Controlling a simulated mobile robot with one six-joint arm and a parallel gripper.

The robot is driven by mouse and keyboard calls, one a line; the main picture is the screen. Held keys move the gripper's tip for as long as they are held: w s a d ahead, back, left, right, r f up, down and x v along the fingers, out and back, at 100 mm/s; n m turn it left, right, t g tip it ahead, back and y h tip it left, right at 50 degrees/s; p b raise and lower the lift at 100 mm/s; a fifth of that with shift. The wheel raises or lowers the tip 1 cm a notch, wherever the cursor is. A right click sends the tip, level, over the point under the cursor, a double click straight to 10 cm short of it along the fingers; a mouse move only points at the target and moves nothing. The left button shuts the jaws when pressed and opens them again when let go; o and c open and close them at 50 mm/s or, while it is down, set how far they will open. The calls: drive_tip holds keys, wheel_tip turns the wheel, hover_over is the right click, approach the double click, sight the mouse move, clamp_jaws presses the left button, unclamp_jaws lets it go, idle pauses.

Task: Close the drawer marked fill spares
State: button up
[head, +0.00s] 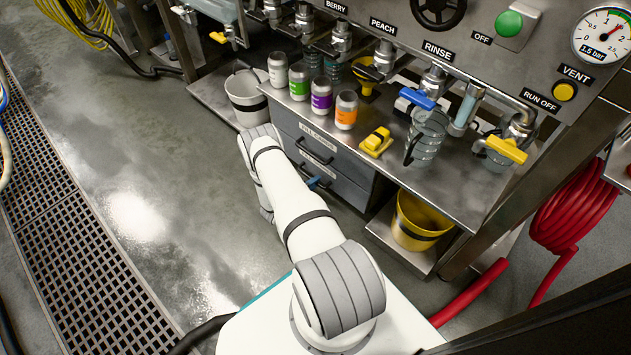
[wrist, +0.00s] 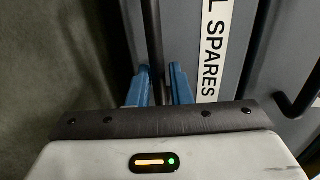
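The drawer marked fill spares (head: 345,187) is the lower grey drawer front under the steel counter in the head view. Its white label, partly cut off to "L SPARES" (wrist: 213,50), shows in the wrist view. A dark bar handle (wrist: 156,35) runs beside the label. My gripper (head: 314,182) is at this drawer's front, low and near its handle. In the wrist view its blue fingers (wrist: 161,72) stand apart, with the handle line between and beyond the tips. I cannot tell whether they touch it. How far out the drawer stands is hard to see.
Another labelled drawer (head: 290,125) sits directly above. Several cans and a yellow block (head: 376,142) stand on the counter (head: 450,190). A grey bucket (head: 246,97) is left of the drawers, a yellow bucket (head: 420,220) right. A red hose (head: 575,215) lies right. The floor left is open.

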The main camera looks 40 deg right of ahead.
drive_tip(key=p+v, duration=0.1)
drive_tip(key=v, duration=0.5)
drive_tip(key=shift+p, duration=0.35)
drive_tip(key=shift+a, duration=0.15)
